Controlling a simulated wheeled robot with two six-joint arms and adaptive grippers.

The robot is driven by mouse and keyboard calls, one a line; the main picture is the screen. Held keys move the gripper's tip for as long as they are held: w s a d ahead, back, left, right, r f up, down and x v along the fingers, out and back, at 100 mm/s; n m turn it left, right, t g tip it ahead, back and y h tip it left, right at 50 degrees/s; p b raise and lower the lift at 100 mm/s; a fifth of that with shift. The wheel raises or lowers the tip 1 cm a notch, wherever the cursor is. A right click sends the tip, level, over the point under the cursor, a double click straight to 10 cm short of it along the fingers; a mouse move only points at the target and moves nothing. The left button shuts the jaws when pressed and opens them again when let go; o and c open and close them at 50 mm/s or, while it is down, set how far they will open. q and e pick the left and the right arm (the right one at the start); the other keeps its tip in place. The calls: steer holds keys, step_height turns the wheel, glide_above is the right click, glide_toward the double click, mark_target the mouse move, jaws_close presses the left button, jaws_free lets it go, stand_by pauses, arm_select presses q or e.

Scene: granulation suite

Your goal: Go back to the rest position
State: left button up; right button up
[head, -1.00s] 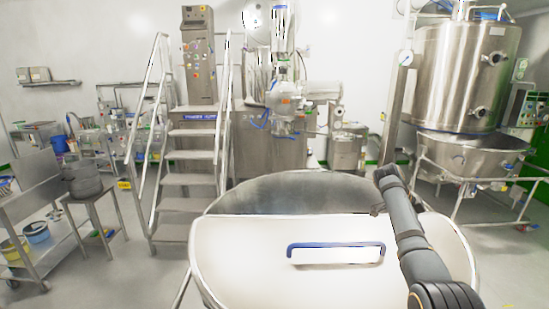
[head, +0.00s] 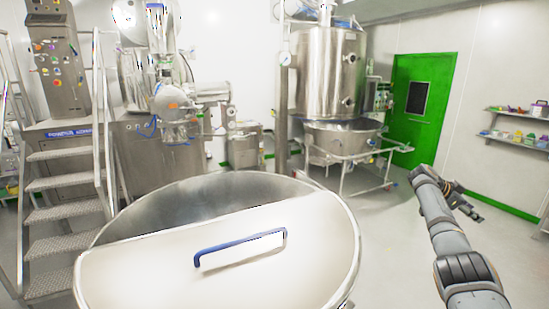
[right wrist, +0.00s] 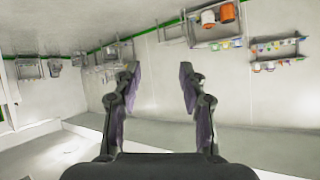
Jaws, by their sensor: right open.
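My right arm comes in from the lower right of the head view, and its gripper (head: 466,203) is out to the right of the large steel bin, over open floor. In the right wrist view the same gripper (right wrist: 158,90) has its two fingers well apart, with nothing between them. My left gripper is in neither view. The round steel bin (head: 90,285) stands in front of me with a half lid (head: 310,235) over its near side. The lid has a blue handle (head: 240,247). The far half of the bin is open.
Metal steps (head: 65,212) with handrails stand at the left. A large steel vessel (head: 325,75) on a wheeled frame stands behind the bin. A green door (head: 425,90) and a wall shelf (head: 515,138) are at the right. The floor around my right gripper looks clear.

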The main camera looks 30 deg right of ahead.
steer(key=s+d+f+n+t+h, duration=0.1)
steer(key=d+f+n+t, duration=0.1)
steer(key=f+n, duration=0.75)
steer(key=s+d+f+n+t+h, duration=0.1)
steer(key=d+f+n+t, duration=0.15)
steer(key=f+n, duration=0.75)
steer(key=s+a+f+n+t+y, duration=0.25)
steer(key=s+f+n, duration=0.25)
steer(key=s+f, duration=0.4)
steer(key=s+a+f+n+t+y, duration=0.1)
steer(key=s+a+f+n, duration=0.2)
steer(key=s+f+n, duration=0.55)
steer(key=s+a+f+m+y, duration=0.2)
steer(key=a+f+m, duration=0.1)
steer(key=a+f, duration=0.8)
steer(key=s+a+f+m+y, duration=0.2)
steer(key=a+f, duration=0.9)
steer(key=a, duration=0.1)
steer(key=s+a+f+y, duration=0.1)
steer(key=a+f, duration=0.2)
steer(key=a, duration=0.7)
steer(key=s+a+f+m+y, duration=0.1)
steer(key=a+f, duration=0.3)
steer(key=a, duration=0.7)
steer(key=a+f+m+g+y, duration=0.1)
steer(key=a+f+y, duration=0.1)
steer(key=a, duration=0.9)
steer(key=shift+s+f+b, duration=0.4)
steer(key=shift+f+b, duration=0.05)
steer(key=shift+f, duration=0.25)
